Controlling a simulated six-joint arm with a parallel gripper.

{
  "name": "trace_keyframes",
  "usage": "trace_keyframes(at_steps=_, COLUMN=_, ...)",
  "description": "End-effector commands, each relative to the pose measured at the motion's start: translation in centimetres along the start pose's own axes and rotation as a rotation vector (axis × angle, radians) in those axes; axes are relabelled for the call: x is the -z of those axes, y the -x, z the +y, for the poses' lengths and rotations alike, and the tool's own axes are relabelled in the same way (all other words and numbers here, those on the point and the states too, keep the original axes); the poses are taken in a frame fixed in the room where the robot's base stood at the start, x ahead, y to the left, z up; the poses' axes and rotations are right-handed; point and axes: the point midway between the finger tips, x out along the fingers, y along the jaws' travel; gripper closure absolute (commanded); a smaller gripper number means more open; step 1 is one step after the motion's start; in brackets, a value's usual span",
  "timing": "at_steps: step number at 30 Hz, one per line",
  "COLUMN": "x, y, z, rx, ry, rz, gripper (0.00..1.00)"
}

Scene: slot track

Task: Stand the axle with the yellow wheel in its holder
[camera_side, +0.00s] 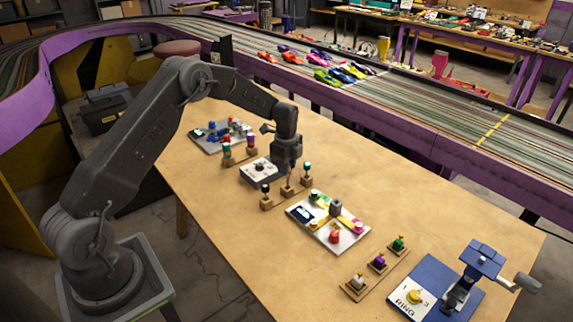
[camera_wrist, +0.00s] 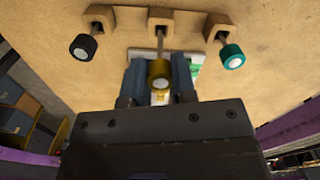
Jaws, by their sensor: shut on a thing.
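The yellow wheel (camera_wrist: 159,73) sits between the two fingers of my gripper (camera_wrist: 160,80), which are shut on its axle piece. The thin axle (camera_wrist: 160,42) runs from the wheel toward the middle wooden holder (camera_wrist: 160,16). Its far end lines up with that holder; I cannot tell how deep it sits. In the side view my gripper (camera_side: 288,166) points down above the middle holder (camera_side: 287,191), and the axle looks upright. The yellow wheel is hidden there by the gripper.
An axle with a black wheel (camera_wrist: 83,47) stands in the left holder (camera_wrist: 100,16), and one with a teal wheel (camera_wrist: 232,56) in the right holder (camera_wrist: 219,26). A white box with a dial (camera_side: 260,170) is close behind my gripper. A white tray (camera_side: 345,243) lies nearer the camera.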

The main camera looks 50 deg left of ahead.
Motion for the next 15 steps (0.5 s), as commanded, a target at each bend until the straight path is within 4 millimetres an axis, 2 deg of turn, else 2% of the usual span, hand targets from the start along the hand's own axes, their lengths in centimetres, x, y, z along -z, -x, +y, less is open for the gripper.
trace_keyframes(at_steps=15, x=0.0, y=-1.3, z=0.0, rx=0.0, ry=0.0, rz=0.0, gripper=1.0)
